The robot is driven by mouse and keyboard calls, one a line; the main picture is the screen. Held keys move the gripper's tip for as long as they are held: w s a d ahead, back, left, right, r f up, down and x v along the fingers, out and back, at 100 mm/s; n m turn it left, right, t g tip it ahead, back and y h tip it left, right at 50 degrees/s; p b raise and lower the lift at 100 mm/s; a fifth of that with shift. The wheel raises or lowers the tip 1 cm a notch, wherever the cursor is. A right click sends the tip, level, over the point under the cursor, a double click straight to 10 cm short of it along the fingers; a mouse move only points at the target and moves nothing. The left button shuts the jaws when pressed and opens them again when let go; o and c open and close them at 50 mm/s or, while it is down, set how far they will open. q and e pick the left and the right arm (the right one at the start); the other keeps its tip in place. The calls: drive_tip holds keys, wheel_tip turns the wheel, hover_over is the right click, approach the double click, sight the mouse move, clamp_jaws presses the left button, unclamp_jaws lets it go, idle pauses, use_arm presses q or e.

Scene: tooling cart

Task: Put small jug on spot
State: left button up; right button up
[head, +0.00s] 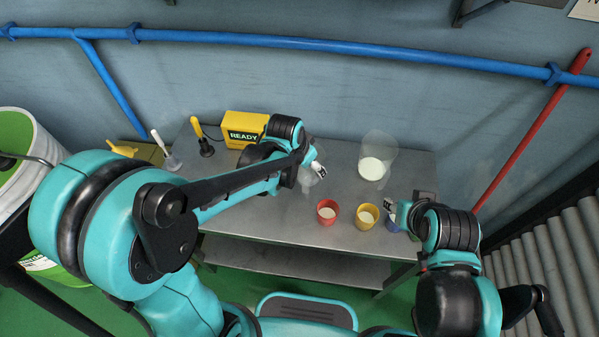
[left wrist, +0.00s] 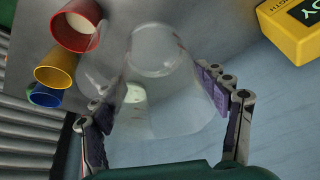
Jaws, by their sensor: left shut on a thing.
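The small jug is clear and see-through. In the left wrist view the jug (left wrist: 165,95) lies between the two purple-padded fingers of my left gripper (left wrist: 158,100), which is shut on it. In the head view my left gripper (head: 314,165) is above the middle of the metal table, and the jug (head: 308,182) shows only faintly. A larger clear vessel (head: 381,145) stands to its right at the back. A white round patch (head: 373,169) shows at its base; I cannot tell whether it is contents or a spot. My right gripper (head: 405,215) is by the blue cup, fingers unclear.
A red cup (head: 327,212), a yellow cup (head: 367,216) and a blue cup (head: 391,223) stand along the front of the table (head: 270,220). A yellow READY box (head: 244,127) is at the back left. Bare metal lies between the left gripper and the larger vessel.

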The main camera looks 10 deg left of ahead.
use_arm(q)
drive_tip(key=shift+w+d+r, duration=0.2)
drive_tip(key=shift+d, duration=0.05)
drive_tip(key=shift+w+a+f+m, duration=0.15)
drive_tip(key=shift+a+f+m, duration=0.05)
drive_tip(key=shift+a+m, duration=0.1)
drive_tip(key=shift+w+a+f+b, duration=0.45)
drive_tip(key=shift+a+f+b, duration=0.45)
drive_tip(key=shift+a+f, duration=0.85)
drive_tip(key=shift+w+a+f+b, duration=0.4)
drive_tip(key=shift+a+f+b, duration=0.5)
drive_tip(key=shift+a+f, duration=0.8)
drive_tip(key=shift+w+a+f+b, duration=0.45)
drive_tip(key=shift+a+f+b, duration=0.45)
drive_tip(key=shift+a+f, duration=0.8)
drive_tip(key=shift+f, duration=0.15)
drive_tip(key=o, duration=1.3)
drive_tip(key=shift+o, duration=0.2)
